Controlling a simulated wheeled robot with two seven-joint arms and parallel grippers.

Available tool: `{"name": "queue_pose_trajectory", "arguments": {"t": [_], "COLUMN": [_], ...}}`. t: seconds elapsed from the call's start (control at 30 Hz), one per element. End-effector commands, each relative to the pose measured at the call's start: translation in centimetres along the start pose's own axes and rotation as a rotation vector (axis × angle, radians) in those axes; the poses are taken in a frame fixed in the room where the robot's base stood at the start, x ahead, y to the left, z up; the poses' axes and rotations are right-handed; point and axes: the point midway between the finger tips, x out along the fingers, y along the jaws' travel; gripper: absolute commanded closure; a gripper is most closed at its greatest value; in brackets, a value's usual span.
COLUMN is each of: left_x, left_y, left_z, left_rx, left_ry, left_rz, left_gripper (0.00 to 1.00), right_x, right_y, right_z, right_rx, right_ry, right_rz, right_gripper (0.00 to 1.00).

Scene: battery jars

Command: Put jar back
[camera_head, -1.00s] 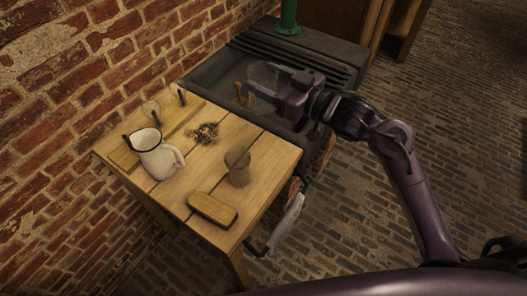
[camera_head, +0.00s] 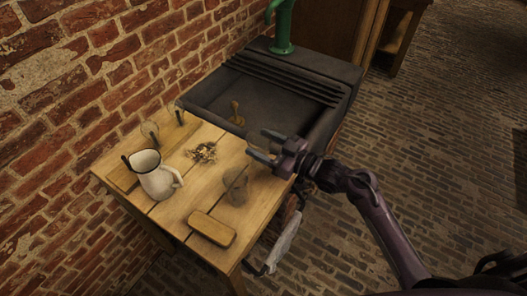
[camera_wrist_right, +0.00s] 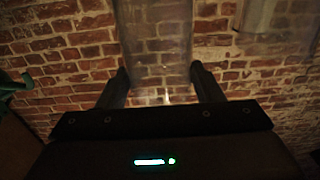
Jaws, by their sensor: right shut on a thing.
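My right gripper (camera_head: 259,146) is over the table's right edge, beside the sink. In the right wrist view its fingers (camera_wrist_right: 160,71) are shut on a clear glass jar (camera_wrist_right: 153,35). The jar's wall is so clear that the bricks show through it, and it is hard to make out in the head view. A wooden board (camera_head: 122,176) lies along the wall side of the table, with clear glassware (camera_head: 150,131) and a dark rod on or near it. A grey cup (camera_head: 236,187) stands on the table near the gripper. My left gripper is not in view.
The table (camera_head: 190,195) also holds a white jug (camera_head: 158,178), a heap of small bits (camera_head: 202,152) and a brush (camera_head: 212,228). Behind is a dark sink (camera_head: 215,95) with a brownish tool (camera_head: 237,115) and a green pump (camera_head: 283,30). A pale cloth (camera_head: 284,242) hangs at the table's side.

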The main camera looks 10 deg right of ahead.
Motion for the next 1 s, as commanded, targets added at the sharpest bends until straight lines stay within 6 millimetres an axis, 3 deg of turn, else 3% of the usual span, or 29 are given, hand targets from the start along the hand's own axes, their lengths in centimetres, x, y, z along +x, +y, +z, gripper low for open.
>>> {"name": "queue_pose_trajectory", "arguments": {"t": [0.3,0.7,0.73,0.87,1.0], "left_x": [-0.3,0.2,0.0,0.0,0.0], "left_y": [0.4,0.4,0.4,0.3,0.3], "left_z": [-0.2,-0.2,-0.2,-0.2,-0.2], "left_rx": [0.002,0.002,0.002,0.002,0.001], "left_ry": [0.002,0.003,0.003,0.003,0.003], "left_rz": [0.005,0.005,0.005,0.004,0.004], "left_gripper": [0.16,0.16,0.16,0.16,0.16], "right_x": [0.0,0.0,0.0,0.0,0.0], "right_y": [0.0,0.0,0.0,0.0,0.0], "right_z": [3.6,4.2,4.1,4.1,4.1], "right_rx": [0.000,-0.001,-0.001,0.000,0.000], "right_ry": [0.001,0.001,0.000,-0.001,0.000], "right_rz": [0.001,0.000,0.000,0.000,0.000], "right_gripper": [0.71,0.71,0.36,0.19,0.18]}}
